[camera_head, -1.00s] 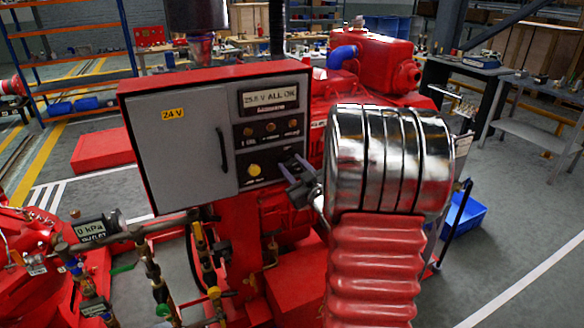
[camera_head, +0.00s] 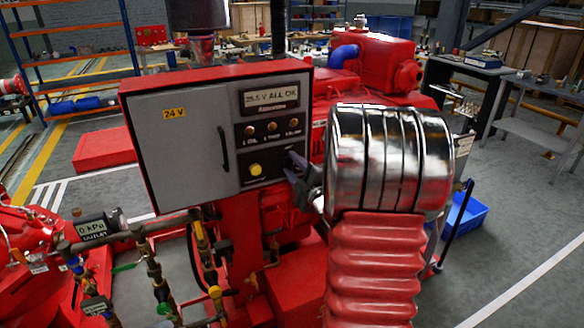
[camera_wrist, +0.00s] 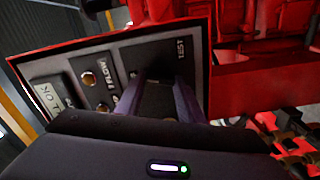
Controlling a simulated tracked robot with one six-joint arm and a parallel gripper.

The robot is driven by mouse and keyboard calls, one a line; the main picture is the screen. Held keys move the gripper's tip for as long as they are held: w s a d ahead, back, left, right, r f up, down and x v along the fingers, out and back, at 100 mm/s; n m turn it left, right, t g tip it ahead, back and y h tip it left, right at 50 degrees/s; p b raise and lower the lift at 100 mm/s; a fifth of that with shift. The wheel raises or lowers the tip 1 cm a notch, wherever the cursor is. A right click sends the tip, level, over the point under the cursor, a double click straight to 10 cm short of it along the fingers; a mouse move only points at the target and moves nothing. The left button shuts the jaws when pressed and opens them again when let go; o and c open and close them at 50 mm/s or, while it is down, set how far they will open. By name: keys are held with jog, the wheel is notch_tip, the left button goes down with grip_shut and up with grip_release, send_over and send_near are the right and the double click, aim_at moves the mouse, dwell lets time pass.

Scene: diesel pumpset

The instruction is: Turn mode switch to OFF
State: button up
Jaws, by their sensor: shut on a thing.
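The grey and red control box (camera_head: 170,150) stands left of centre in the head view. Its black lower panel has a yellow button (camera_head: 255,169) and, at the right end, the dark mode switch. My gripper (camera_head: 292,163) reaches that end from the right. In the wrist view, my gripper's two dark purple fingers (camera_wrist: 160,92) close on the dark mode switch (camera_wrist: 158,100). A "TEST" label (camera_wrist: 181,50) shows beyond the right finger. The switch's pointing direction and its other labels are hidden or too dark to read.
A display (camera_head: 270,96) and a row of small indicators (camera_head: 272,127) sit above the switch panel. Pipes and a gauge (camera_head: 95,226) stand at lower left. Red engine parts (camera_head: 370,60) lie behind.

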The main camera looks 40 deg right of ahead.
jog(key=shift+w+a+f+n, duration=0.1)
jog(key=shift+a+n, duration=0.05)
jog(key=shift+n, duration=0.7)
jog(key=shift+a+f+n, duration=0.1)
jog(key=shift+n, duration=0.75)
jog(key=o, duration=0.8)
jog(key=shift+o, duration=1.3)
jog(key=shift+d, duration=0.1)
jog(key=shift+r, duration=0.1)
jog(key=v, duration=1.3)
jog(key=shift+s, duration=0.4)
